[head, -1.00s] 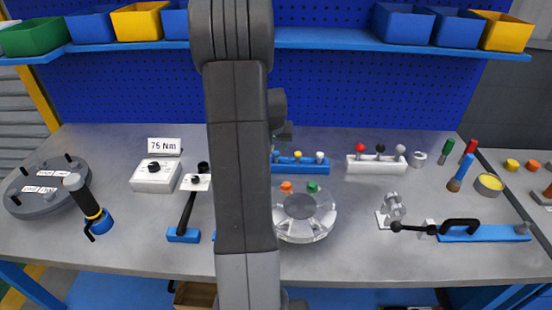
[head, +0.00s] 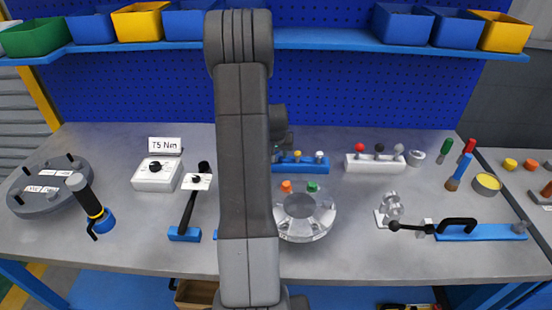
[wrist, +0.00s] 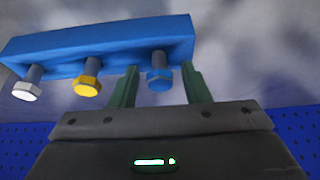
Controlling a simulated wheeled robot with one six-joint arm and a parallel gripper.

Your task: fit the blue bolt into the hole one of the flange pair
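The blue bolt (wrist: 159,78) hangs head toward the camera from the blue rack (wrist: 110,42) in the wrist view. My gripper (wrist: 164,84) is open, with one green finger on each side of the bolt and visible gaps between. In the head view the blue rack (head: 302,169) stands at the back middle, its left end partly behind my arm. A clear round flanged part (head: 317,228) stands in front of it, with an orange bolt (head: 287,186) and a green bolt (head: 313,187) at its rear rim. I cannot read any hole numbers.
A yellow bolt (wrist: 87,86) and a white bolt (wrist: 27,90) share the rack. A white rack with knobs (head: 374,163) stands to the right. A toggle clamp (head: 390,212) is right of the clear part. A grey disc (head: 48,188) lies far left.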

